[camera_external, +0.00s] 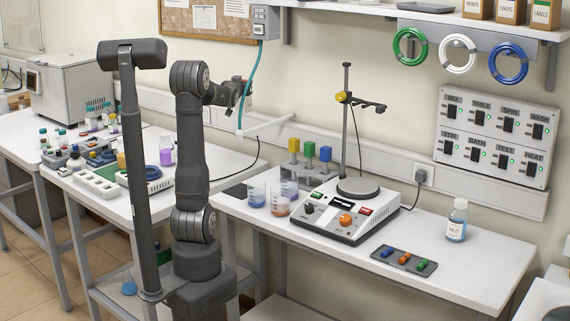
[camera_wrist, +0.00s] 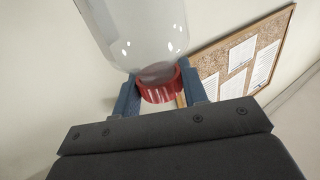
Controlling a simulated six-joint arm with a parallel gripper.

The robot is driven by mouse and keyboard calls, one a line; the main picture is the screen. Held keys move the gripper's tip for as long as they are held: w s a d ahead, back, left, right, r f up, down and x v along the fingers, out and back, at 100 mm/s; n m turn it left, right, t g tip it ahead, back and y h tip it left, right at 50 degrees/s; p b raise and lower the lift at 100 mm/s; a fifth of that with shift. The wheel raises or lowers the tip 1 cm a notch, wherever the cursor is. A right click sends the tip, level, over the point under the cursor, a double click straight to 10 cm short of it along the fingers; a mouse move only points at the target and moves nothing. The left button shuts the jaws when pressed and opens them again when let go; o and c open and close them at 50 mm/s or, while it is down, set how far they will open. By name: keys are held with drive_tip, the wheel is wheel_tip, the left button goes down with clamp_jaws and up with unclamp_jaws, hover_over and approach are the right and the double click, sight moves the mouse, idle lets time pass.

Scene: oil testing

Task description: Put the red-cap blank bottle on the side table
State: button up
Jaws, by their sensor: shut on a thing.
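The red-cap bottle (camera_wrist: 137,28) is clear and looks empty, with no label on the part that shows. It fills the upper middle of the wrist view, its red cap (camera_wrist: 160,88) toward my gripper. My gripper (camera_wrist: 161,82) is shut on the bottle at the cap, one blue-grey finger on each side. In the external view my gripper (camera_external: 242,96) is raised near the back wall, above the tables; the bottle is hard to make out there. A white table (camera_external: 222,160) stands to the left and another white table (camera_external: 465,275) to the right; which is the side table is unclear.
A teal tube (camera_external: 254,75) hangs by my gripper. The right table holds beakers (camera_external: 278,203), a hotplate with a stand (camera_external: 345,212), a blue-liquid bottle (camera_external: 457,222) and a dark tray (camera_external: 404,260). Bottles and a white rack (camera_external: 96,184) crowd the left tables.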

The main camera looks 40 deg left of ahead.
drive_tip(key=a+f, duration=0.5)
drive_tip(key=a, duration=0.2)
wheel_tip(320, 180, down, 20)
drive_tip(key=a+n+y, duration=0.1)
drive_tip(key=a, duration=0.1)
drive_tip(key=shift+s+a+f+g+y, duration=0.2)
drive_tip(key=shift+s+a+g+y, duration=0.1)
drive_tip(key=shift+s+a+g, duration=0.1)
drive_tip(key=shift+f, duration=0.1)
drive_tip(key=o, duration=1.2)
drive_tip(key=v, duration=1.2)
